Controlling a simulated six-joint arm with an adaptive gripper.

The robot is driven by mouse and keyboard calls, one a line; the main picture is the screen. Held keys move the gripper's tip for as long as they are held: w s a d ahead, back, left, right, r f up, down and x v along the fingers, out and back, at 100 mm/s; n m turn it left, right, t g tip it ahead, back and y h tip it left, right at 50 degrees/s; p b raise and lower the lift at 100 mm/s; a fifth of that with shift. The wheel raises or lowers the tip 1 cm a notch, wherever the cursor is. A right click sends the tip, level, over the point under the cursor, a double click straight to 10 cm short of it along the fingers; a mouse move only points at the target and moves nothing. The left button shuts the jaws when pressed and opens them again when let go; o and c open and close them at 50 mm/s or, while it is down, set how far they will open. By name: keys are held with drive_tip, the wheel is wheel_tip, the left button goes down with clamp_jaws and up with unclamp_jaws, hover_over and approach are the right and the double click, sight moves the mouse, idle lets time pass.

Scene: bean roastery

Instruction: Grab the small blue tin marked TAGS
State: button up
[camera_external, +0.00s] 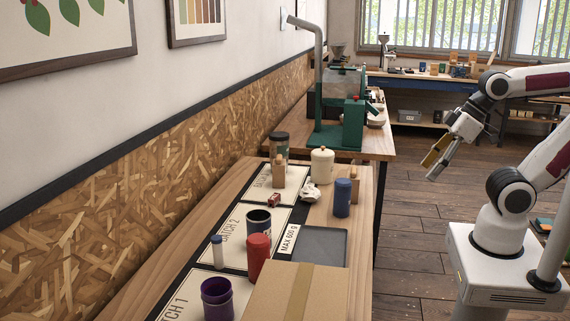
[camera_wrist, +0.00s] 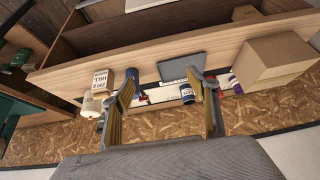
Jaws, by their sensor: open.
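No TAGS lettering is readable, so I cannot tell which blue container is the named tin. A plain blue cylinder (camera_external: 342,198) stands upright beside the grey tray; it also shows in the wrist view (camera_wrist: 133,74), partly behind a finger. A dark blue open-topped tin (camera_external: 259,226) stands on the BATCH 2 card; a blue-and-white can, probably the same one, shows in the wrist view (camera_wrist: 187,94). A slim blue-capped bottle (camera_external: 217,252) stands left of it. My gripper (camera_external: 432,161) is open and empty, above the floor right of the table; its yellow-padded fingers frame the wrist view (camera_wrist: 166,88).
A red canister (camera_external: 258,257), purple pot (camera_external: 216,299) and cardboard box (camera_external: 297,291) crowd the near end. A white jar (camera_external: 321,166) and dark jar (camera_external: 279,147) stand at the far end. The grey tray (camera_external: 318,246) is empty. The green roaster (camera_external: 352,124) stands beyond.

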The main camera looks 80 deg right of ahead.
drive_tip(key=w+a+r+m+t+y, duration=0.1)
drive_tip(key=w+a+r+t, duration=0.3)
drive_tip(key=w, duration=0.7)
drive_tip(key=w+a+r+m+t+y, duration=0.1)
drive_tip(key=w+a+r, duration=0.3)
drive_tip(key=w, duration=0.7)
drive_tip(key=w+d+r+m+t+h, duration=0.2)
drive_tip(key=w+m, duration=0.1)
drive_tip(key=w, duration=0.4)
drive_tip(key=w+d+r+m+t+h, duration=0.1)
drive_tip(key=w+d+m+h, duration=0.1)
drive_tip(key=w, duration=0.4)
drive_tip(key=w+d+f+m+g+h, duration=0.35)
drive_tip(key=d+f+m+h, duration=0.35)
drive_tip(key=d+f+h, duration=0.25)
drive_tip(key=s+f+m+g+h, duration=0.4)
drive_tip(key=s+f+g+h, duration=0.3)
drive_tip(key=s+g, duration=0.3)
drive_tip(key=s+a+f, duration=0.1)
drive_tip(key=s, duration=0.2)
drive_tip(key=shift+s+f, duration=0.2)
drive_tip(key=shift+s, duration=0.2)
